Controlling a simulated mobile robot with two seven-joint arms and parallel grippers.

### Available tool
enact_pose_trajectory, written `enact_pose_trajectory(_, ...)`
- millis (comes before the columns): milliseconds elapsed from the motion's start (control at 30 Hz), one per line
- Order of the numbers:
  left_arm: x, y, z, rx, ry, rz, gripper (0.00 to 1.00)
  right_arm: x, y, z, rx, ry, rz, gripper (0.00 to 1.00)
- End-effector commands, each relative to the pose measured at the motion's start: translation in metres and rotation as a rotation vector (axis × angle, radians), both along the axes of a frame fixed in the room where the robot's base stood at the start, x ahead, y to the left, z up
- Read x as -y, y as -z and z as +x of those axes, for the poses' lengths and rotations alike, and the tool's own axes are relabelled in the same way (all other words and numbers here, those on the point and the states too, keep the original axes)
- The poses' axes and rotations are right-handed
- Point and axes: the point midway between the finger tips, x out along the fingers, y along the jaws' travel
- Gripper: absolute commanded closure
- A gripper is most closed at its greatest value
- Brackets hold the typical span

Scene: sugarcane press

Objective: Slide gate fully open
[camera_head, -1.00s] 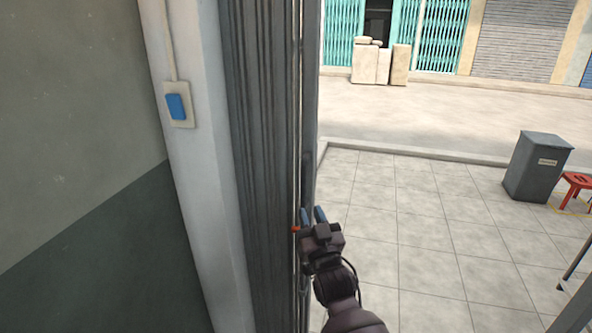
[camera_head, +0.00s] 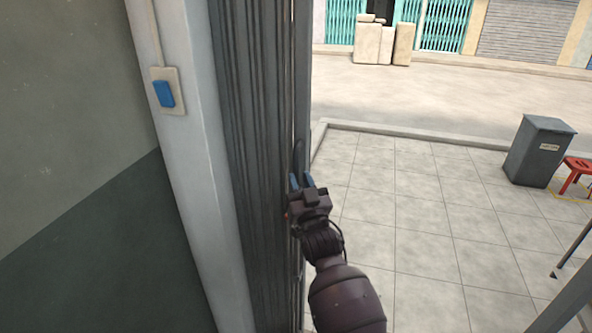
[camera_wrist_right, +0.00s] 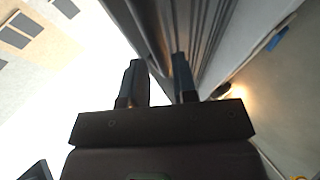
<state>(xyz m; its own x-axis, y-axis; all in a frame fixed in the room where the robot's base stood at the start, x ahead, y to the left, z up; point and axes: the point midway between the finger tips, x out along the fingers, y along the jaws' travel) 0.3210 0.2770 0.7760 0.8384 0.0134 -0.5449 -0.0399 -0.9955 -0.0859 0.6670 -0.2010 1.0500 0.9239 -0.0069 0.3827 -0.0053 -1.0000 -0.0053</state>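The gate (camera_head: 262,150) is a dark grey folding gate, bunched into a tight stack of upright slats against the pale post on the left. A dark curved handle (camera_head: 298,154) shows at its leading edge. My right gripper (camera_head: 302,181) is at this edge, just below the visible part of the handle. In the right wrist view its two fingers (camera_wrist_right: 157,80) stand apart, with the gate's edge (camera_wrist_right: 160,45) running between or just beyond them. I cannot tell whether they touch it. My left gripper is not in view.
A pale post (camera_head: 185,150) with a blue switch (camera_head: 164,94) stands left of the gate. To the right is open tiled floor (camera_head: 400,200), with a grey bin (camera_head: 538,150) and a red stool (camera_head: 576,172) at the far right. Pale sacks or boxes (camera_head: 380,43) stand across the street.

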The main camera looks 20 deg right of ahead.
Motion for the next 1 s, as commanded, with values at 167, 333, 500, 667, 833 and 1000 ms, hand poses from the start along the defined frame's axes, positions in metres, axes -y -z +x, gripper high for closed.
enact_pose_trajectory(167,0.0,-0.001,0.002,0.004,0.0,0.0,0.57,0.0,-0.008,0.02,0.0,-0.001,0.0,0.74)
enact_pose_trajectory(333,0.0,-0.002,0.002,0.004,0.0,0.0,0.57,0.0,-0.012,0.03,-0.001,0.0,0.0,0.74)
enact_pose_trajectory(500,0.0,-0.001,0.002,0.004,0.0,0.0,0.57,0.0,-0.013,0.032,-0.001,0.0,0.0,0.74)
enact_pose_trajectory(667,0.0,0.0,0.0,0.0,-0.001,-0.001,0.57,0.0,-0.013,0.031,-0.001,0.0,0.0,0.74)
enact_pose_trajectory(833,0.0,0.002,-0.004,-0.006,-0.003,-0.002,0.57,0.0,-0.013,0.031,-0.001,0.0,0.0,0.98)
enact_pose_trajectory(1000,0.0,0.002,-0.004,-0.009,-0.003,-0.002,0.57,0.0,-0.013,0.031,0.0,0.0,0.0,1.0)
